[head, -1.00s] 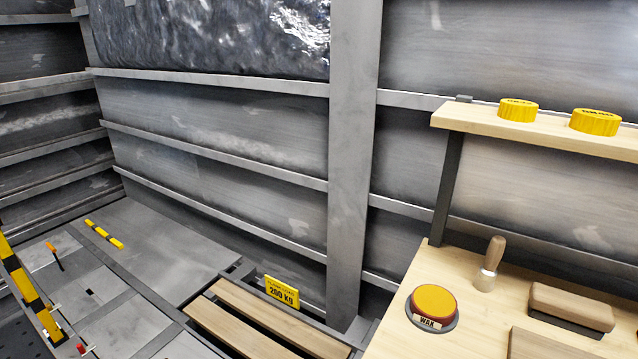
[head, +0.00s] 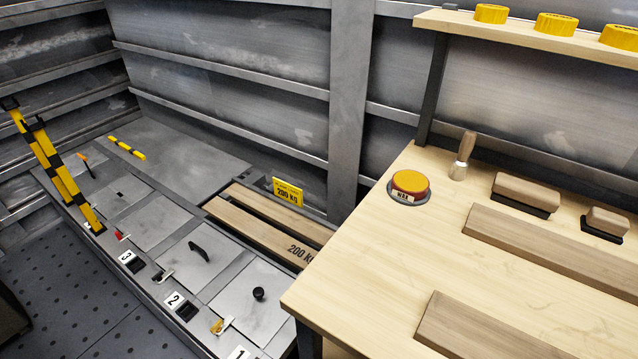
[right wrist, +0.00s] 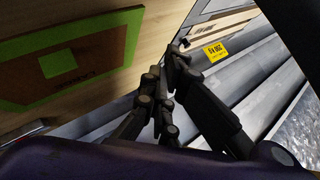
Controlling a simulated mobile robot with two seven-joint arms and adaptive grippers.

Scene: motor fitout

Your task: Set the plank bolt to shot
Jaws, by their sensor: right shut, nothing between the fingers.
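The wooden planks (head: 262,222) lie in a dark frame beyond the bench's left edge, with "200 KG" printed on one. I cannot make out a bolt on them for certain, and the bench hides their near right end. A yellow 200 KG sign (head: 288,192) stands at their far side; it also shows in the right wrist view (right wrist: 215,51). My right gripper (right wrist: 173,58) is shut and empty in the right wrist view, with the sign beyond its fingertips. Neither gripper shows in the head view.
A wooden bench (head: 350,260) fills the right side, with a WAX tin (head: 409,184), a brush (head: 463,156) and wooden blocks. Numbered metal hatches (head: 190,255) with small latches run along the left. A yellow-black striped barrier (head: 70,175) stands at far left. A green-framed panel (right wrist: 62,64) shows in the wrist view.

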